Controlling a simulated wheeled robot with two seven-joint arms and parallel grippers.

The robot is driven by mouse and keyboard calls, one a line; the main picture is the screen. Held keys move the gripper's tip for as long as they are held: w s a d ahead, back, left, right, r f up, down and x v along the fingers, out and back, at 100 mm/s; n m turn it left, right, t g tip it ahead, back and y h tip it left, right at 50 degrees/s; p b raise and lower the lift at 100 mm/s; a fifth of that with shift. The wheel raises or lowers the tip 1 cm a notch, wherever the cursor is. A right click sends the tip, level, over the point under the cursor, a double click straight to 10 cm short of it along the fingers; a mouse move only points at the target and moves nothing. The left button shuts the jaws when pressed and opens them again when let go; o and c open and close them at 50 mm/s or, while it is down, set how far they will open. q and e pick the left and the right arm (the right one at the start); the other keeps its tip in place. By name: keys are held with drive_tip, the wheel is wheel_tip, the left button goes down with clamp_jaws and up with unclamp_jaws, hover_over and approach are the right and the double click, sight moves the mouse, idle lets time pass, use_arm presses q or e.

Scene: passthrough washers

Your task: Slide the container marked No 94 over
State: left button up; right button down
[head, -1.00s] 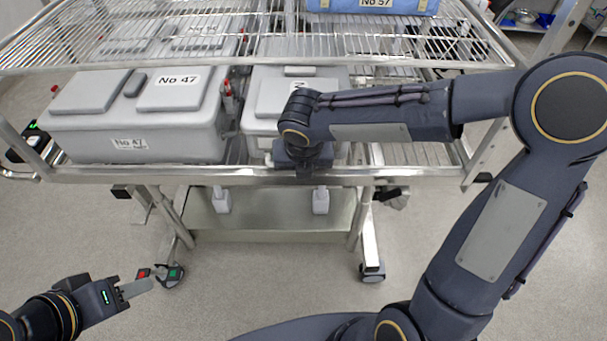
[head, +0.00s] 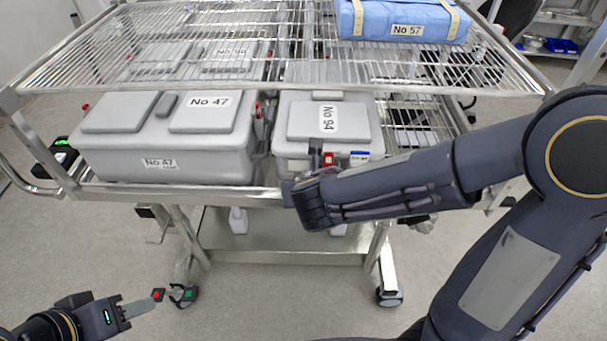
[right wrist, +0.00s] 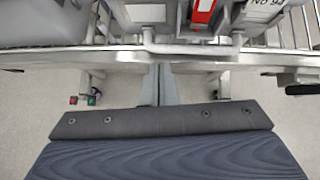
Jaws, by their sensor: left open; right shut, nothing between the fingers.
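The grey container marked No 94 (head: 358,120) sits on the cart's lower wire shelf, right of a container marked No 47. Its lid label is sideways, and a red latch shows on its front. In the right wrist view its front and label (right wrist: 264,8) show at the top edge. My right gripper (right wrist: 163,72) is shut and empty, its fingers together by the cart's front rail, apart from the container's face. In the head view my right wrist hides its fingers. My left gripper (head: 138,306) is open and empty, low at the left, away from the containers.
The grey No 47 container (head: 165,140) stands close on the left. The upper wire shelf (head: 290,75) overhangs the lower one and bears a blue wrapped pack marked No 57 (head: 400,20). A metal front rail (head: 200,192) runs along the lower shelf. Bare wire shelf lies right of No 94.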

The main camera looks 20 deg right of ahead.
sight(304, 164)
drive_tip(key=w+f, duration=0.1)
drive_tip(key=w, duration=0.1)
drive_tip(key=w+d+f, duration=0.1)
drive_tip(key=w, duration=0.2)
drive_tip(key=w+f, duration=0.2)
drive_tip(key=shift+w+d+f+p, duration=0.1)
drive_tip(key=shift+w+d+p, duration=0.1)
drive_tip(key=shift+p, duration=0.1)
drive_tip(key=shift+w, duration=0.4)
drive_tip(key=w, duration=0.1)
drive_tip(key=w+d, duration=0.1)
drive_tip(key=w, duration=0.1)
drive_tip(key=shift+w, duration=0.3)
drive_tip(key=shift+a, duration=0.1)
drive_tip(key=shift+s, duration=0.1)
